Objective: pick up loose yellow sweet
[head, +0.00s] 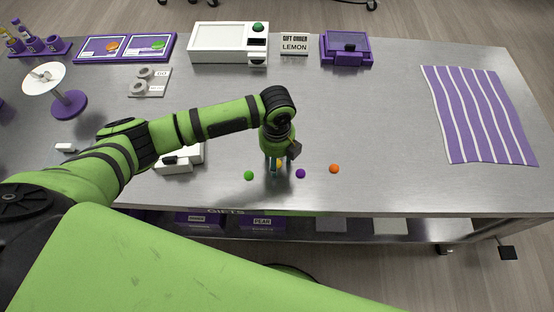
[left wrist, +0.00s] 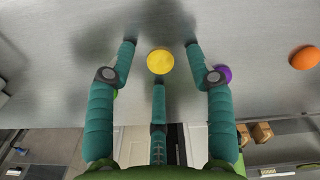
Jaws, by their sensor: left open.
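The loose yellow sweet (left wrist: 160,61) is a round ball on the grey steel table. In the left wrist view it sits between the spread teal fingers of my left gripper (left wrist: 160,55), with a visible gap to the two side fingers and just beyond the tip of the middle one. In the head view my left gripper (head: 276,166) points down at the table's front part, and the yellow sweet (head: 279,164) is mostly hidden by its fingers. The gripper is open and empty. My right gripper is not in view.
A green sweet (head: 249,175) lies left of the gripper; purple (head: 300,173) and orange (head: 334,168) sweets lie right. A white object (head: 178,160) stands to the left. The table's front edge is close. A striped cloth (head: 478,115) lies far right; the table before it is clear.

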